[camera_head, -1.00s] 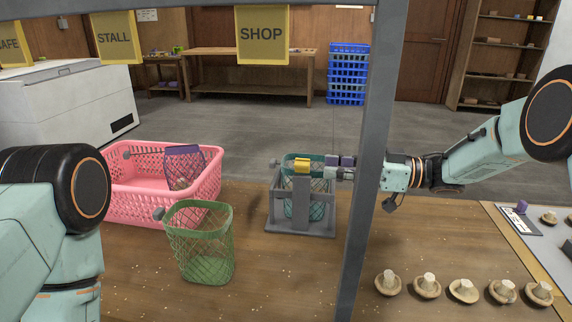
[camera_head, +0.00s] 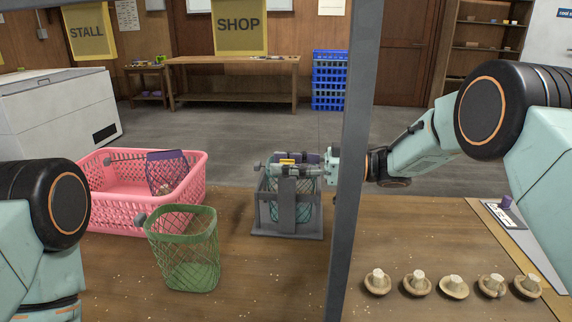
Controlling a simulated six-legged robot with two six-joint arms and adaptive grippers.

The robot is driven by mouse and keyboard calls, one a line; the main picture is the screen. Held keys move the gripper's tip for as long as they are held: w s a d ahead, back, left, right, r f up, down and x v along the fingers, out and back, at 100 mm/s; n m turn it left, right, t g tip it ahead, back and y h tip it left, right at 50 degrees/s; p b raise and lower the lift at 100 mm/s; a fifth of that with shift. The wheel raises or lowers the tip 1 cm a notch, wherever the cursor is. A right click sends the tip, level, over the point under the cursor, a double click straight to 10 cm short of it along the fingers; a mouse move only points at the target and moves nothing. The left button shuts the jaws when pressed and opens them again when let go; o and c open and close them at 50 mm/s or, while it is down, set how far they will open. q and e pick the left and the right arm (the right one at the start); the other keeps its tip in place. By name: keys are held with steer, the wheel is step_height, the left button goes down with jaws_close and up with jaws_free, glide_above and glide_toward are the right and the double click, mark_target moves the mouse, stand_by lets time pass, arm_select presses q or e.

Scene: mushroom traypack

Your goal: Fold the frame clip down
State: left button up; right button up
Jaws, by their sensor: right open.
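A grey frame (camera_head: 287,231) stands upright on the table and holds a teal mesh basket (camera_head: 304,211). A small yellow clip (camera_head: 286,162) shows at the top of the frame, partly hidden by my gripper. My right gripper (camera_head: 297,170) reaches in from the right at the top of the frame, with its jaws open around the clip area. I cannot tell whether it touches the clip. Only the left arm shows at the left edge; its gripper is out of sight.
A pink crate (camera_head: 125,216) with a purple mesh basket (camera_head: 165,172) inside stands at the left. A green mesh basket (camera_head: 187,250) stands in front of it. A grey post (camera_head: 349,200) crosses before my right arm. Several mushrooms (camera_head: 453,286) lie in a row at the right.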

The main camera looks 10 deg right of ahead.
steer(key=shift+w+f, duration=0.15)
steer(key=shift+w, duration=0.05)
steer(key=shift+c, duration=1.1)
jaws_close()
steer(key=m+p, duration=0.1)
steer(key=p, duration=0.1)
steer(key=m+p, duration=0.2)
steer(key=p, duration=0.1)
steer(key=shift+w+d+r, duration=0.1)
steer(key=shift+w+r, duration=0.1)
steer(key=shift+w, duration=0.1)
steer(key=shift+w+m+p, duration=0.3)
steer(key=shift+m+p, duration=0.4)
steer(key=shift+m, duration=0.3)
steer(key=shift+w+f+m, duration=0.1)
steer(key=shift+w+m, duration=0.1)
steer(key=shift+m, duration=0.7)
steer(key=shift+w+d+p, duration=0.1)
steer(key=shift+p, duration=0.2)
